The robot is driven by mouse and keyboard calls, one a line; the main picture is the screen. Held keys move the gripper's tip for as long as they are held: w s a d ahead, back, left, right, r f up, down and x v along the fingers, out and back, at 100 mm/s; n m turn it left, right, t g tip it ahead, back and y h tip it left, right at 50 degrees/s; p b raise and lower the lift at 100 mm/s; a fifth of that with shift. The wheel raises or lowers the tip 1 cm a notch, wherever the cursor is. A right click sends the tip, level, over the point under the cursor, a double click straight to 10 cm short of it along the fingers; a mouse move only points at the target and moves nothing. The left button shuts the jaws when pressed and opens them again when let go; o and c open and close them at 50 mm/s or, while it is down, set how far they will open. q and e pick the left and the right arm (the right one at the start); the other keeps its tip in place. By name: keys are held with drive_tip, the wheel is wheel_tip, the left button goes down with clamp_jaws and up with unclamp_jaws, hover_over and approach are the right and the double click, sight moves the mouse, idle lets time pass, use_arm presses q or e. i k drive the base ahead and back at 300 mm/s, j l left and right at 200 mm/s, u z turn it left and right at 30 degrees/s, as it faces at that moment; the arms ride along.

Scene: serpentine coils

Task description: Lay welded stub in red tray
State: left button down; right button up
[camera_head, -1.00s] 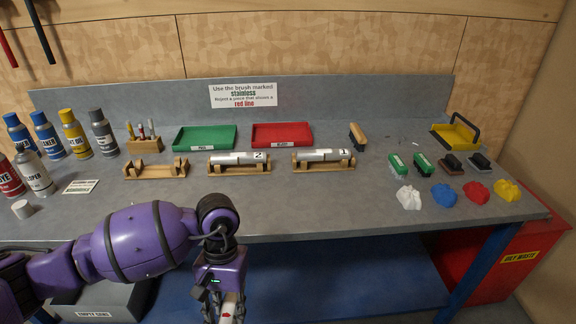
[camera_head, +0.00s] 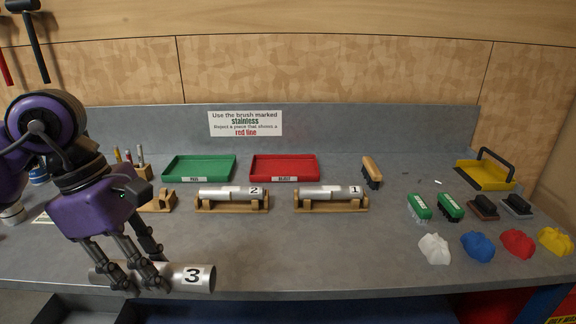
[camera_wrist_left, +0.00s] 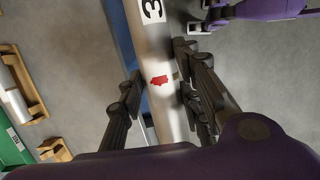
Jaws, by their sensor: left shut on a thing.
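My left gripper (camera_head: 138,272) is shut on a silver metal stub marked 3 (camera_head: 195,277), held level near the bench's front edge. In the left wrist view the fingers (camera_wrist_left: 157,95) close on both sides of the stub (camera_wrist_left: 150,50), and a red mark shows on its surface between them. The red tray (camera_head: 284,167), labelled at its front, lies empty at the back of the bench, to the right of and beyond the gripper. In the left wrist view a purple arm part of mine shows at top right; my right gripper's jaws are unclear there (camera_wrist_left: 200,28).
Stubs 2 (camera_head: 230,192) and 1 (camera_head: 330,192) lie in wooden cradles in front of the trays. A green tray (camera_head: 199,168) stands left of the red one. Brushes (camera_head: 372,172) and coloured cloths (camera_head: 477,246) lie to the right. The front middle is clear.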

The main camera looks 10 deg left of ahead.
sight(284, 170)
drive_tip(key=i, duration=1.75)
